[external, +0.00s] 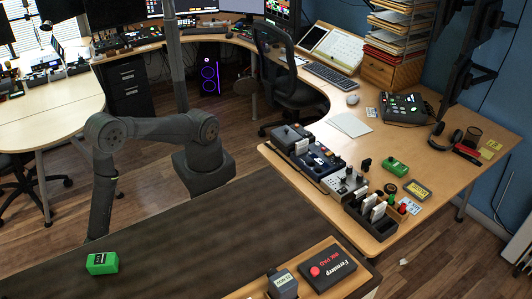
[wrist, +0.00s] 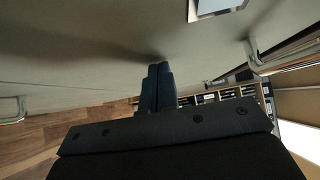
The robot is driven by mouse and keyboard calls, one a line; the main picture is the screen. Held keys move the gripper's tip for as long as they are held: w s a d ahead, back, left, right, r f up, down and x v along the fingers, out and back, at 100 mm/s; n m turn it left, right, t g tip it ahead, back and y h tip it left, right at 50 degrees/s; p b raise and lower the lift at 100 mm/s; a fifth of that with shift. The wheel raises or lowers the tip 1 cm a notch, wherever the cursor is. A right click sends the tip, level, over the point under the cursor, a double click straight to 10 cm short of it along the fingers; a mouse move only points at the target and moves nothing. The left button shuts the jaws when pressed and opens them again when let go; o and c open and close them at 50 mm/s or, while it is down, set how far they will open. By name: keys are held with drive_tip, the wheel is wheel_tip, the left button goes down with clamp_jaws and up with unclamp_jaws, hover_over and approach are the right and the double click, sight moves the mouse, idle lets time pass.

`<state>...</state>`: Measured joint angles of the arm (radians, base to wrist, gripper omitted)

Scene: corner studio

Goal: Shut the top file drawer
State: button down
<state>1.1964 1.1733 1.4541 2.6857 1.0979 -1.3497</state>
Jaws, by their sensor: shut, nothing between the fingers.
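In the wrist view my gripper (wrist: 158,68) is shut and empty, its dark fingertips pointing at a wide pale panel (wrist: 90,45). A shadow lies close to the tips; I cannot tell whether they touch. The panel looks like a file drawer front, with a bar handle (wrist: 265,62) at right and another handle (wrist: 12,112) at the left edge. A pale framed plate (wrist: 215,7) is at the top. Which drawer this is, and how far it is open, I cannot tell. In the external view my gripper and this panel are hidden beyond the dark desktop (external: 180,250).
A green box (external: 102,263) sits on the dark desktop near my forearm. A wooden desk (external: 450,190) with gadgets stands at right. A black cabinet (external: 128,88) is at the back. Open wood floor (wrist: 30,135) shows in the wrist view.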

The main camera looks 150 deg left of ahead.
drive_tip(key=shift+w+r, duration=0.2)
drive_tip(key=shift+w, duration=0.2)
drive_tip(key=s+a, duration=0.7)
drive_tip(key=s, duration=0.5)
drive_tip(key=shift+f, duration=0.2)
drive_tip(key=shift+w, duration=0.1)
drive_tip(key=w+a+x, duration=0.1)
drive_tip(key=x, duration=1.1)
drive_tip(key=shift+w+a, duration=0.25)
drive_tip(key=shift+w, duration=0.25)
